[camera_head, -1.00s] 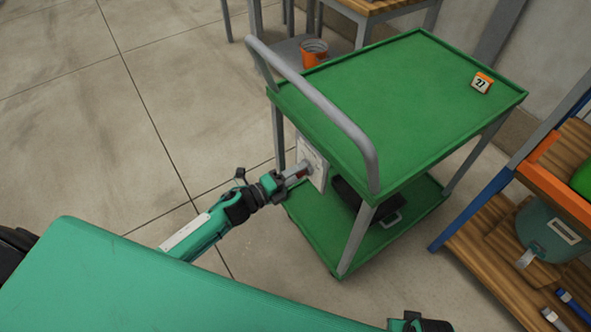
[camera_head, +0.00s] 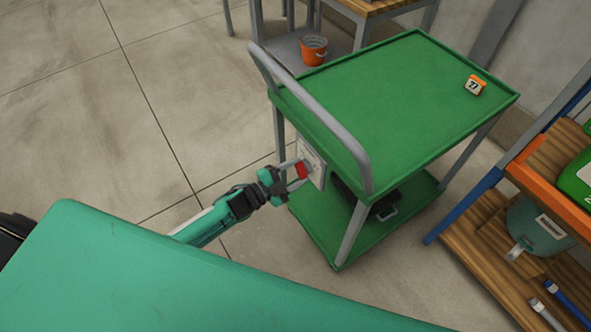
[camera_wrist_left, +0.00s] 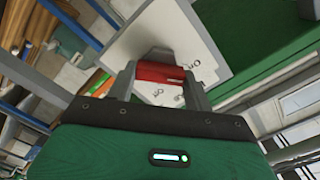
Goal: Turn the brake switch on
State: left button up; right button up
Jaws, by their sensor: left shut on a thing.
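The brake switch has a red handle (camera_head: 301,170) on a light plate (camera_head: 313,157) at the handle end of the green cart (camera_head: 400,105). My left gripper (camera_head: 299,172) is shut on the red handle. In the left wrist view the red handle (camera_wrist_left: 160,73) lies crosswise between the two grey fingers, and its dark mount meets the plate (camera_wrist_left: 180,38). "On" lettering shows on the plate, turned over in this view; other lettering is partly hidden by a finger. My right gripper is out of view.
The cart's grey push bar (camera_head: 320,115) arches above the switch. A numbered orange and white block (camera_head: 475,86) sits on the cart top. A wooden shelf rack (camera_head: 490,255) stands at right, an orange bucket (camera_head: 314,50) behind. Open floor lies left.

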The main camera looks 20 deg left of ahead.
pick_arm(q)
jog(key=shift+n, duration=0.7)
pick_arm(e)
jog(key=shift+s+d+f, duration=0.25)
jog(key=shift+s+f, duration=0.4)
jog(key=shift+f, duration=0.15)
pick_arm(q)
jog(key=o, duration=1)
jog(key=shift+c, duration=0.2)
jog(key=v, duration=1.4)
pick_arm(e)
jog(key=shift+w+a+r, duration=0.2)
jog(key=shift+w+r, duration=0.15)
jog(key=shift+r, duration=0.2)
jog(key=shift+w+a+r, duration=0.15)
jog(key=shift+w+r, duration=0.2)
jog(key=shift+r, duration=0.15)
pick_arm(q)
jog(key=shift+w, duration=0.1)
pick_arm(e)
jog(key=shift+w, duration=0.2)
